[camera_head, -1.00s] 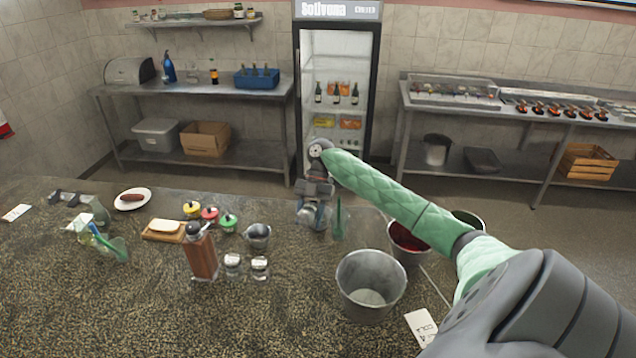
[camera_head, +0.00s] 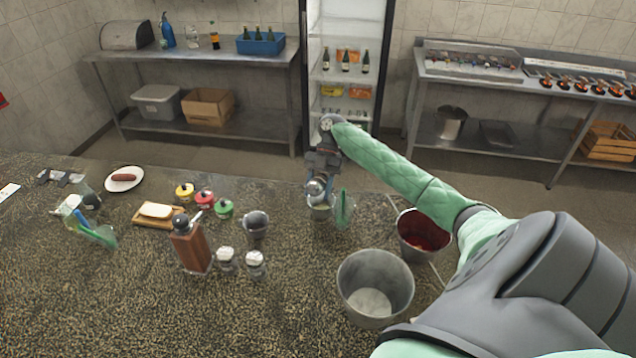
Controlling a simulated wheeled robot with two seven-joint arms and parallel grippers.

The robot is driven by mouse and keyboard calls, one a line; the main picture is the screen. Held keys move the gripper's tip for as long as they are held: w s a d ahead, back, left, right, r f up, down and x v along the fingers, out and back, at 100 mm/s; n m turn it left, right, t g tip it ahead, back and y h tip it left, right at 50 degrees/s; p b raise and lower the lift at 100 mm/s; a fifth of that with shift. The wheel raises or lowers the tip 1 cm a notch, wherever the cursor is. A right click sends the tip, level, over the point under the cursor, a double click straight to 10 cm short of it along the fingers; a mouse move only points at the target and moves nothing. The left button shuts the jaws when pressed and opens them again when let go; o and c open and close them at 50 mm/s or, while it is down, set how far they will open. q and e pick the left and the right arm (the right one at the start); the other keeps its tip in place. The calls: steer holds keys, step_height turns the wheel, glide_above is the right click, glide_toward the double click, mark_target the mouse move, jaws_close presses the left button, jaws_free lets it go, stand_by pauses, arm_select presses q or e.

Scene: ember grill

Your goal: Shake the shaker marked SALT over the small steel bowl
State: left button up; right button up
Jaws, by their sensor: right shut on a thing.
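My right gripper (camera_head: 320,198) is low over the counter, right of the small steel cup. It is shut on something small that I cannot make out. A pale, glassy shape is just below it, and a green upright piece (camera_head: 343,208) is beside it. Two small shakers with metal tops, one on the left (camera_head: 226,261) and one on the right (camera_head: 256,264), stand upright on the counter; I cannot read any marking. The small steel cup (camera_head: 255,226), perhaps the bowl, stands behind them. My left gripper is not in view.
A wooden pepper mill (camera_head: 190,246) stands left of the shakers. Large steel buckets, one empty (camera_head: 375,285) and one with red contents (camera_head: 423,236), stand at the right. Small lidded pots (camera_head: 204,198) and a wooden board (camera_head: 155,215) are behind. The front left counter (camera_head: 110,310) is clear.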

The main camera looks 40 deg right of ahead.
steer(key=shift+s+a+f, duration=0.2)
steer(key=shift+f, duration=1.5)
step_height(320, 180, up, 3)
steer(key=shift+r, duration=0.55)
